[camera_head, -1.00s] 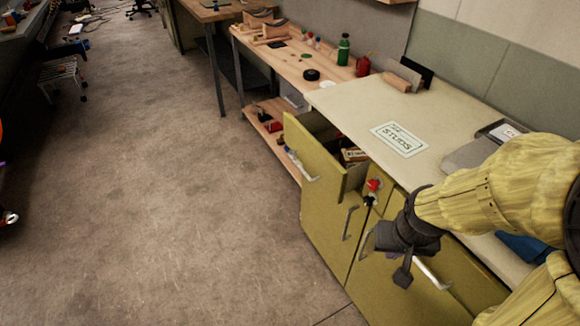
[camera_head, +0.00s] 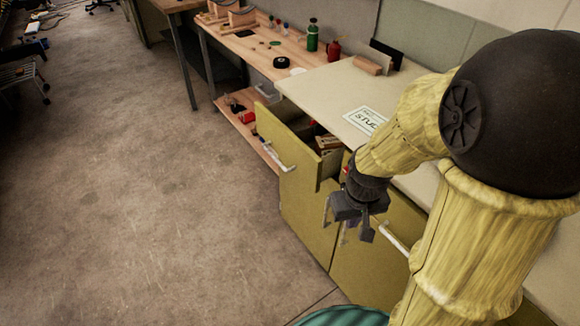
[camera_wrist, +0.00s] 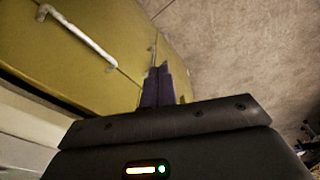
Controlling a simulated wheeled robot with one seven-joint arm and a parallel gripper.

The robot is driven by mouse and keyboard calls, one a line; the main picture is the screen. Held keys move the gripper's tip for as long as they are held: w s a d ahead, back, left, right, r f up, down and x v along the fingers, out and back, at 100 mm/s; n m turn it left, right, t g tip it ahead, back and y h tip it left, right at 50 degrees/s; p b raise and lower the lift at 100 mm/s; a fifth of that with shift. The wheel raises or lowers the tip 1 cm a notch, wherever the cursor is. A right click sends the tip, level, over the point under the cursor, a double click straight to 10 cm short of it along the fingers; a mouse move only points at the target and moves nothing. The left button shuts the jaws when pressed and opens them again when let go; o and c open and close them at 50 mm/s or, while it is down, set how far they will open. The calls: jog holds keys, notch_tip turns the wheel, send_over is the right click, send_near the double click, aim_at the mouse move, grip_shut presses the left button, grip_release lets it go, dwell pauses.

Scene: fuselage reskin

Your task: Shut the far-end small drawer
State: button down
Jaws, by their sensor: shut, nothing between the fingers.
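The far-end small drawer (camera_head: 284,148) stands pulled out at the far end of the olive-yellow cabinet, with a pale bar handle on its front. Small boxes (camera_head: 327,143) show inside it. My gripper (camera_head: 346,236) is shut and empty, pointing down in front of the cabinet, to the right of and nearer than the open drawer. In the wrist view its dark fingers (camera_wrist: 157,82) lie together over the cabinet front. A pale handle (camera_wrist: 78,35) shows there at upper left; I cannot tell which one it is. The open drawer is not clearly visible in the wrist view.
The cabinet's pale top (camera_head: 330,88) carries a printed sign (camera_head: 364,120). Beyond it, a wooden bench (camera_head: 256,55) holds a green bottle (camera_head: 312,35), a red container (camera_head: 334,49) and a black roll (camera_head: 281,62).

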jog(key=w+a+f+n+g+h, duration=0.2)
jog(key=w+f+n+g+h, duration=0.15)
jog(key=w+f+n, duration=0.35)
jog(key=n+t+h+b, duration=0.1)
jog(key=n+t+h, duration=1.05)
jog(key=n, duration=0.45)
send_near(298, 162)
jog(key=s+v, duration=0.1)
jog(key=v, duration=0.6)
jog(key=shift+w+d, duration=0.1)
jog(key=shift+w, duration=0.1)
jog(key=shift+d, duration=0.1)
jog(key=x, duration=1.4)
jog(key=shift+w, duration=0.15)
jog(key=shift+a, duration=0.25)
